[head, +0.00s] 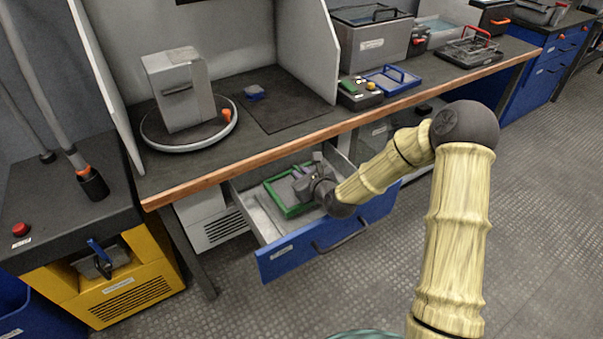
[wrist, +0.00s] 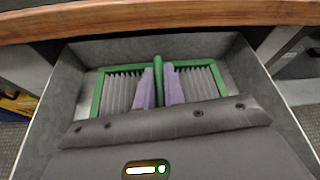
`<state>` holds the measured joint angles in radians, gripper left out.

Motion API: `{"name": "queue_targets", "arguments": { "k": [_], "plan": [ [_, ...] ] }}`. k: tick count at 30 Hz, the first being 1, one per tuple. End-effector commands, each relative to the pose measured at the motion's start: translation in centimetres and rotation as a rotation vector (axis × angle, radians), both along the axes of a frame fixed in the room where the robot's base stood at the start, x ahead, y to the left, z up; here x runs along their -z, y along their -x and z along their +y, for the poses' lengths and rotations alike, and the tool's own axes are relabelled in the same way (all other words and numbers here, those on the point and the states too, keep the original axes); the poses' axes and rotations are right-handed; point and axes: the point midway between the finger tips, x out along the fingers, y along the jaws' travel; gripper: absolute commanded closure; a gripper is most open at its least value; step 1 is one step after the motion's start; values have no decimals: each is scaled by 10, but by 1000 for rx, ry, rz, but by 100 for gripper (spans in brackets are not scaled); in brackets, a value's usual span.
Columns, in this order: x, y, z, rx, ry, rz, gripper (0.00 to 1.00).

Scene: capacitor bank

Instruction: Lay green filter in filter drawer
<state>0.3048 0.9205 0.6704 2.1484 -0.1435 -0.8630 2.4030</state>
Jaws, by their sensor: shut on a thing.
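The green filter (head: 287,192) is a flat green frame with pale pleats and a middle bar; it also shows in the wrist view (wrist: 205,86). It lies flat within the walls of the open blue-fronted filter drawer (head: 277,263), toward the back. In the wrist view the grey drawer walls (wrist: 243,72) surround it. My gripper (head: 302,181) reaches down into the drawer. In the wrist view its two purple fingers (wrist: 160,90) are shut on the filter's green middle bar. Whether the filter touches the drawer floor I cannot tell; my gripper's body hides its near edge.
The bench's wooden edge (head: 240,170) runs above the back of the drawer. On the bench stand a round turntable (head: 190,135) with a grey block, a small control box (head: 359,93) and a blue tray (head: 391,79). A yellow cabinet (head: 130,285) stands left.

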Motion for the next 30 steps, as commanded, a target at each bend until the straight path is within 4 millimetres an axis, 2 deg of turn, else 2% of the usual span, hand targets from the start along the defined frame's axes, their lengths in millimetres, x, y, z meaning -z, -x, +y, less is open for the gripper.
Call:
{"name": "queue_targets", "arguments": {
  "k": [10,11,14,23,28,30],
  "plan": [
    [6,0,0,1,-1,-2,100],
    [6,0,0,0,-1,0,86],
    [6,0,0,0,-1,0,68],
    [5,0,0,0,-1,-1,68],
    [-9,0,0,-2,1,-3,68],
    [-11,7,-5,1,0,2,68]
  ]
}}
